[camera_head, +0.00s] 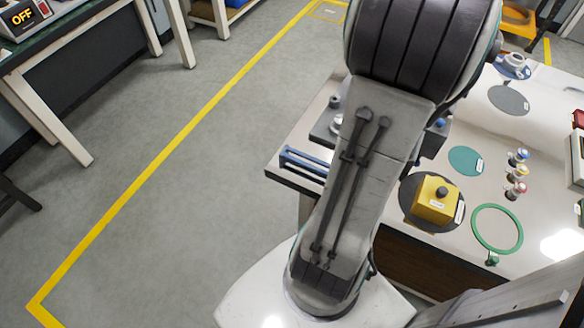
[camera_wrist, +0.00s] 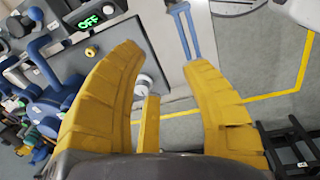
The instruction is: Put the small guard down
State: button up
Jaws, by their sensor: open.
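A yellow box-shaped cover (camera_head: 437,200) with a black knob on top and a white label looks like the small guard. It sits upright on a dark round pad (camera_head: 412,210) on the bench at the right of the head view. My gripper (camera_wrist: 163,60) shows in the wrist view with its yellow fingers spread wide and nothing held between the tips. In the head view my arm hides the gripper. The yellow cover is not clearly seen in the wrist view, so I cannot tell its distance from the fingers.
The white bench (camera_head: 465,240) also bears a green ring (camera_head: 476,226), a teal disc (camera_head: 465,160), a grey disc (camera_head: 508,100) and small coloured knobbed parts (camera_head: 516,190). A blue handle (camera_head: 305,162) is at its left edge. Open floor (camera_head: 190,180) with yellow lines lies left.

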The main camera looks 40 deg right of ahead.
jog(key=w+a+r+m+t, duration=0.15)
jog(key=w+a, duration=0.25)
jog(key=a, duration=0.7)
jog(key=w+a+r+t, duration=0.15)
jog(key=w+a, duration=0.25)
jog(key=a, duration=0.6)
jog(key=s+a+m+y, duration=0.1)
jog(key=s+a, duration=0.2)
jog(key=a, duration=0.6)
jog(key=shift+f+m, duration=0.15)
jog(key=shift+m, duration=0.2)
jog(key=shift+w, duration=0.1)
